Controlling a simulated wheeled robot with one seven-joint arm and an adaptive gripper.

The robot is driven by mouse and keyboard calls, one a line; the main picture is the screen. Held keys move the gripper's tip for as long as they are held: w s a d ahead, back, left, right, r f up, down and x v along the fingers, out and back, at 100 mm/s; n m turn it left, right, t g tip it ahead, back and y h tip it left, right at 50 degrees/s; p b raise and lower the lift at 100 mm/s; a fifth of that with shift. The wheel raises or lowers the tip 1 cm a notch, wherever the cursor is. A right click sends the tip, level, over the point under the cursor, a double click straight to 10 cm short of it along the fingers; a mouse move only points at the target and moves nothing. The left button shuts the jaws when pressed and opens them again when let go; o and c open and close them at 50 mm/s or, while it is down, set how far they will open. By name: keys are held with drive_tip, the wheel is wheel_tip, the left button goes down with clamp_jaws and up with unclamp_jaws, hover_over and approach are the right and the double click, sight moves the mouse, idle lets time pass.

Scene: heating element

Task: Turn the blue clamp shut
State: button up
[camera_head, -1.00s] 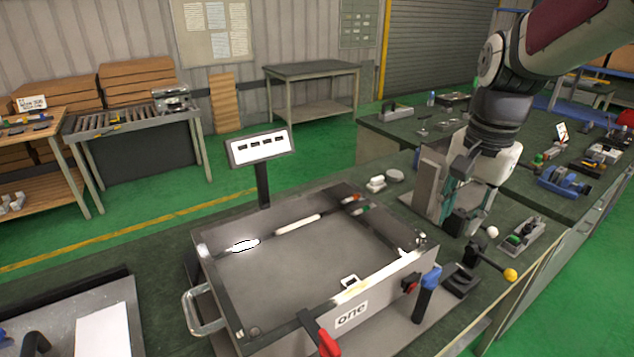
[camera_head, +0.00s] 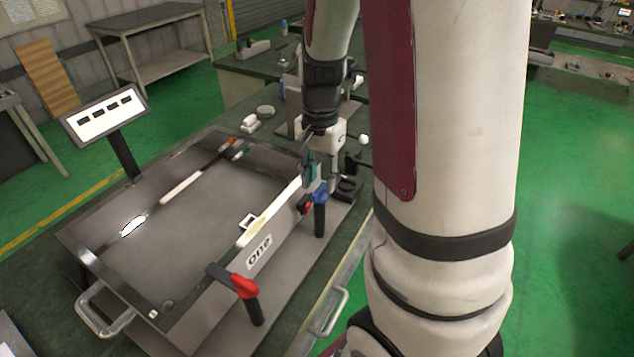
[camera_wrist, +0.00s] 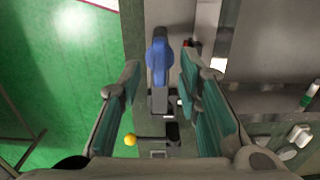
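My gripper, with teal finger pads, is open, with a clear gap between the fingers and nothing held. In the head view my gripper (camera_head: 310,168) hangs just behind and above the blue clamp. Whether a finger touches the clamp cannot be told.
A red clamp (camera_head: 245,286) stands at the fixture's near side, left of the blue one. A yellow-knobbed lever (camera_wrist: 131,140) is close to my fingers in the wrist view. A display (camera_head: 105,115) stands behind the fixture. Green floor lies open to the right.

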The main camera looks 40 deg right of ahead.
drive_tip(key=shift+f, duration=1.05)
clamp_jaws()
